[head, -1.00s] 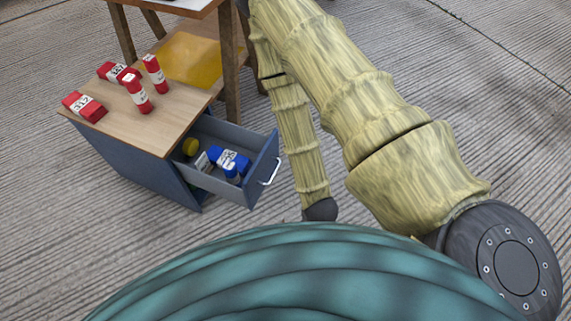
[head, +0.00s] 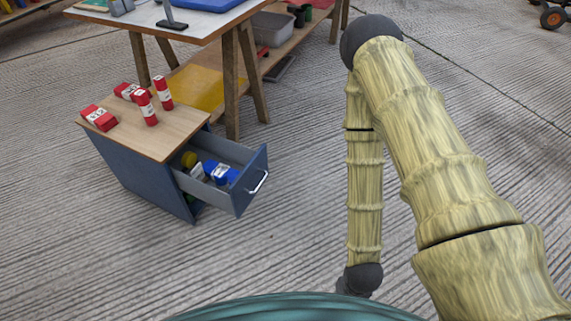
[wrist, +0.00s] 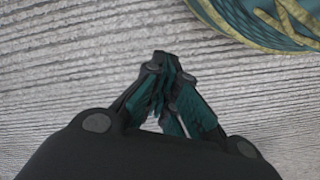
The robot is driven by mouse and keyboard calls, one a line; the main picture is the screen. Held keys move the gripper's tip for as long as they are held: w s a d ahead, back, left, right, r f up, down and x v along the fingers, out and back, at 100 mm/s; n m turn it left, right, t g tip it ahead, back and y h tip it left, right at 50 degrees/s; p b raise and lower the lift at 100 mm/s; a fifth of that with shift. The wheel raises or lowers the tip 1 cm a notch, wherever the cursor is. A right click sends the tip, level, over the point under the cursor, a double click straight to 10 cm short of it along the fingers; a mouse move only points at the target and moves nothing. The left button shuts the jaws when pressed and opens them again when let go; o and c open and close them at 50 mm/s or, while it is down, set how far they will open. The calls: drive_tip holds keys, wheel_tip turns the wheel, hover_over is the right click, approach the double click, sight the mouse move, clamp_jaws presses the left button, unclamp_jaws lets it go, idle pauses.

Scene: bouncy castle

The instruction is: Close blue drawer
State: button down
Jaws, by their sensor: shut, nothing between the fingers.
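The blue drawer (head: 246,186) is pulled out of a blue cabinet (head: 135,168) with a wooden top, left of centre in the head view. It has a pale bar handle (head: 259,182) on its front. Inside lie blue items (head: 221,173), a white item and a yellow round thing (head: 189,159). My gripper (wrist: 168,60) shows in the wrist view, shut and empty above the grey floor. In the head view my arm hangs to the right of the drawer, apart from it. The gripper itself is hidden or unclear there.
Red-and-white items (head: 146,108) stand and lie on the cabinet top. A wooden-legged table (head: 190,25) with a lower shelf stands behind it, holding a yellow sheet (head: 197,88) and a grey bin (head: 272,28). The floor between the drawer and my arm is clear.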

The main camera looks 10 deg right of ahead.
drive_tip(key=w+a+r+m+t+y+b, duration=0.1)
drive_tip(key=w+a+r+m+y, duration=0.2)
drive_tip(key=w+m, duration=0.55)
drive_tip(key=w+a+r+m+t+y, duration=0.1)
drive_tip(key=w+a+r+m, duration=0.35)
drive_tip(key=w, duration=0.65)
drive_tip(key=w+a+r+m+t+y+b, duration=0.1)
drive_tip(key=w+r+m+t+y, duration=0.2)
drive_tip(key=w+r+m, duration=1.05)
drive_tip(key=n+b, duration=0.2)
drive_tip(key=b, duration=0.2)
approach(255, 167)
wheel_tip(255, 167, down, 3)
drive_tip(key=s, duration=0.1)
drive_tip(key=shift+w+a+f+b, duration=0.2)
drive_tip(key=shift+w+a+b, duration=0.4)
drive_tip(key=shift+w+a, duration=0.7)
drive_tip(key=shift+a, duration=0.2)
